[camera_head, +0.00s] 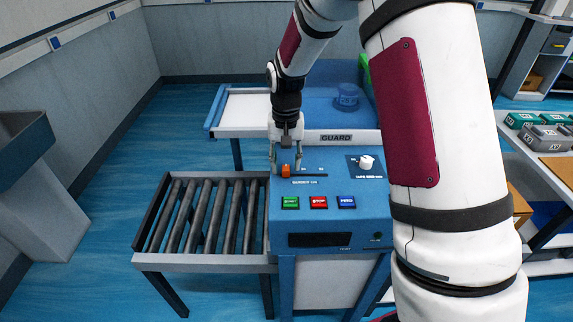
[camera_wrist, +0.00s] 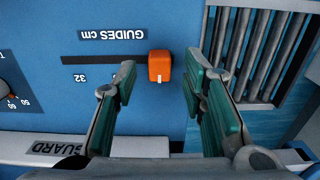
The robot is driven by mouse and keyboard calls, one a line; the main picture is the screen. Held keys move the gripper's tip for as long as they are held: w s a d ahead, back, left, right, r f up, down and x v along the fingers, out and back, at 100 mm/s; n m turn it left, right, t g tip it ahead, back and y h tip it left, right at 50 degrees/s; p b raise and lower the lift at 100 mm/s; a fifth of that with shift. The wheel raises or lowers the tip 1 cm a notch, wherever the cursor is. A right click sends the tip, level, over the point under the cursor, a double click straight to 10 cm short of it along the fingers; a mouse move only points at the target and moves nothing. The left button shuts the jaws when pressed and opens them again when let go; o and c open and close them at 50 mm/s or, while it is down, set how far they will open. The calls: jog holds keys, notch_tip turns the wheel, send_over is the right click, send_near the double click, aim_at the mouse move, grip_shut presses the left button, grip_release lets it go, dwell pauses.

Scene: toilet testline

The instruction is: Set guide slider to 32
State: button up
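The guide slider has an orange knob (camera_head: 285,170) at the left end of its dark slot (camera_head: 314,175) on the blue control panel. In the wrist view, which is turned around, the knob (camera_wrist: 160,66) is at the slot's right end, with a white line on it. The mark 32 (camera_wrist: 80,77) is beside the slot, to the left of the knob. My gripper (camera_head: 285,162) points down over the knob. Its green-padded fingers (camera_wrist: 164,84) are open, one on each side of the knob, with gaps between.
Green, red (camera_head: 319,202) and blue buttons are on the panel below the slider, and a white dial (camera_head: 366,162) is to its right. A raised GUARD bar (camera_head: 337,137) lies behind. A roller conveyor (camera_head: 205,215) adjoins at left.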

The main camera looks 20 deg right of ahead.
aim_at(324, 175)
jog(key=shift+f, duration=0.75)
jog(key=shift+c, duration=0.5)
grip_shut()
jog(key=s+d, duration=0.1)
jog(key=d, duration=0.2)
jog(key=s+d, duration=0.1)
jog(key=d, duration=0.2)
jog(key=s+d+p, duration=0.1)
jog(key=d, duration=0.3)
jog(key=shift+s, duration=0.1)
jog(key=shift+o, duration=0.5)
grip_release()
jog(key=shift+d, duration=0.15)
jog(key=shift+r, duration=0.1)
